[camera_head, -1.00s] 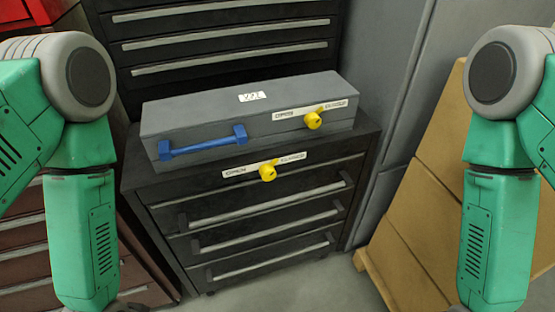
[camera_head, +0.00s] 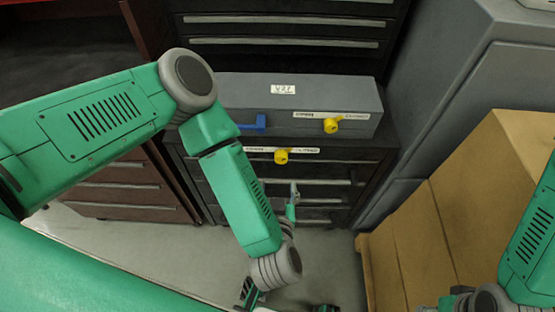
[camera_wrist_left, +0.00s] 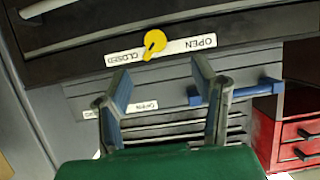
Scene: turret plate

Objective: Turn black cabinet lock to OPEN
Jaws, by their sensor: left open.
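The black cabinet (camera_head: 345,160) stands ahead with a yellow lock knob (camera_head: 281,156) on its top front edge, beside a white OPEN/CLOSED label (camera_head: 306,150). In the left wrist view, where the scene is upside down, the yellow knob (camera_wrist_left: 154,43) sits between the two words, its grip slanting toward the CLOSED side. My left gripper (camera_head: 293,190) is in front of the drawers, below the knob in the head view. In the wrist view its two fingers (camera_wrist_left: 160,75) are apart and empty, with the knob just beyond the tips.
A grey box (camera_head: 250,92) with its own yellow knob (camera_head: 331,125) and a blue handle (camera_head: 253,123) lies on the cabinet. Cardboard boxes (camera_head: 460,190) stand to the right, a grey locker (camera_head: 470,80) behind them. A red drawer unit shows in the wrist view (camera_wrist_left: 290,140).

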